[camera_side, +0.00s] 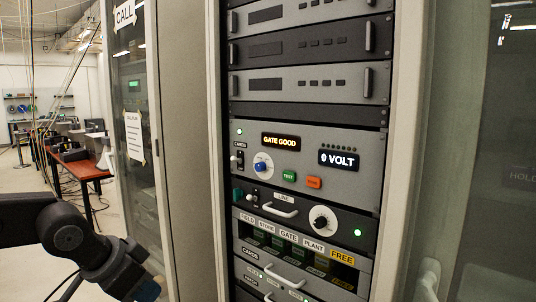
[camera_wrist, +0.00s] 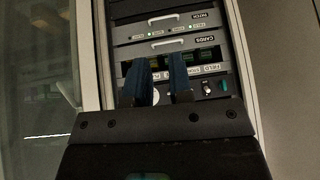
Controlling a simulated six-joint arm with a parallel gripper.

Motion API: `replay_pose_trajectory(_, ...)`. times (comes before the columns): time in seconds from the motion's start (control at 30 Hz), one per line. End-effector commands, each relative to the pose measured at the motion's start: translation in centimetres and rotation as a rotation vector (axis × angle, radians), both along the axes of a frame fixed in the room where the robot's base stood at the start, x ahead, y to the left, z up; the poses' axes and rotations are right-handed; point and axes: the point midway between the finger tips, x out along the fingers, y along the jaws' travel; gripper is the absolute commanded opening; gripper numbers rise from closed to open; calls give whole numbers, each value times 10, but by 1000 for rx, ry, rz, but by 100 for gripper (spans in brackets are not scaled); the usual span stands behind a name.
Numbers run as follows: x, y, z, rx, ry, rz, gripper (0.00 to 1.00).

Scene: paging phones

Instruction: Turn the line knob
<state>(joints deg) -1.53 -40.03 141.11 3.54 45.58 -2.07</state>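The line knob (camera_side: 323,220) is a dark knob on a round white dial, at the right of the dark LINE panel (camera_side: 345,224) in the side view.
Above the LINE panel is a grey panel with a blue knob (camera_side: 263,162), a green button (camera_side: 289,176), an orange button (camera_side: 314,182) and lit displays. A handle (camera_side: 272,209) juts out left of the line knob. Below is a slotted card row (camera_side: 290,243). The rack frame (camera_side: 398,150) borders the right.

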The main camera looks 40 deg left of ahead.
Motion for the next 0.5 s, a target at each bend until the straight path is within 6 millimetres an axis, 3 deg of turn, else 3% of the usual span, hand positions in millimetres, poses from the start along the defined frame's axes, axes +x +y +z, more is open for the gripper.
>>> replay_pose_trajectory(0.3,149,79,71,205,-539,72,51)
replay_pose_trajectory(0.5,216,107,101,242,-824,-62,54)
